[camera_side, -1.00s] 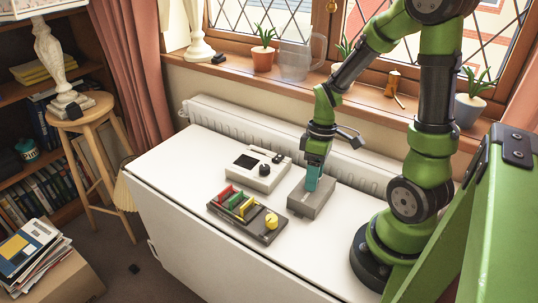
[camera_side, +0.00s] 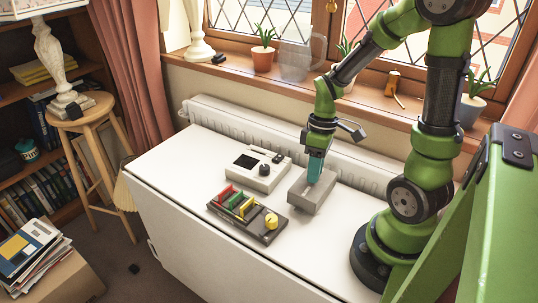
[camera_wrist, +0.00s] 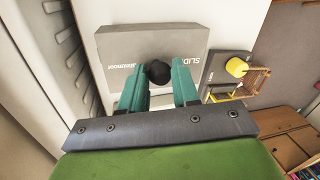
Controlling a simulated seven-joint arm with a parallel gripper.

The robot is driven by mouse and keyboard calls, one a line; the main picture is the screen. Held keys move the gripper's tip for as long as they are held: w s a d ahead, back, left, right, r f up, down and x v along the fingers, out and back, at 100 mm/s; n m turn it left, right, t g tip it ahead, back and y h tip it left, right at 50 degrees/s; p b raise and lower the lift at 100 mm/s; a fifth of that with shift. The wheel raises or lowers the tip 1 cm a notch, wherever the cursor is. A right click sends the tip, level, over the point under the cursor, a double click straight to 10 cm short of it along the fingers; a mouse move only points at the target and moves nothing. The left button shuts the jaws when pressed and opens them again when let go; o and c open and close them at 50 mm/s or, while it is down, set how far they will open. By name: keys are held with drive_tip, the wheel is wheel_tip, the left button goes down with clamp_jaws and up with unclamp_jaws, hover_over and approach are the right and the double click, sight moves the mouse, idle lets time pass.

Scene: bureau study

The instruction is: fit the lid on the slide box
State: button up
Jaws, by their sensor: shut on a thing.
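The grey lid (camera_side: 303,200) has a black knob (camera_wrist: 158,72), which shows between my teal fingertips in the wrist view. My gripper (camera_side: 315,170) is shut on this knob from above and holds the lid level. The lid looks slightly above the white table, at the right of the work area. In the wrist view the lid (camera_wrist: 120,45) carries printed lettering. The dark grey slide box (camera_side: 222,212) stands to the left and nearer the front, with red, green and yellow upright pieces and a yellow round knob (camera_side: 271,221). The knob also shows in the wrist view (camera_wrist: 237,66).
A white device (camera_side: 262,172) with a dark screen and dial stands behind the slide box, left of the lid. A radiator (camera_side: 240,125) runs along the table's back edge. The white table (camera_side: 165,165) is clear at the left. Potted plants stand on the sill.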

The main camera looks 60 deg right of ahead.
wheel_tip(320, 180, up, 7)
drive_tip(key=shift+f, duration=0.15)
drive_tip(key=shift+a+r, duration=0.15)
drive_tip(key=shift+r, duration=0.2)
drive_tip(key=w+a+f+n+g+h, duration=0.1)
drive_tip(key=w+a+f+n, duration=0.1)
drive_tip(key=w+a+n, duration=0.5)
drive_tip(key=w+a+f+n+h, duration=0.1)
drive_tip(key=w+a+f+n, duration=0.2)
drive_tip(key=w+a+n, duration=0.4)
drive_tip(key=shift+a+f+n+g+h, duration=0.3)
drive_tip(key=shift+n+g, duration=0.1)
drive_tip(key=shift+n, duration=1.2)
drive_tip(key=shift+d+f, duration=0.1)
drive_tip(key=shift+f, duration=0.8)
drive_tip(key=o, duration=1.3)
drive_tip(key=shift+c, duration=0.2)
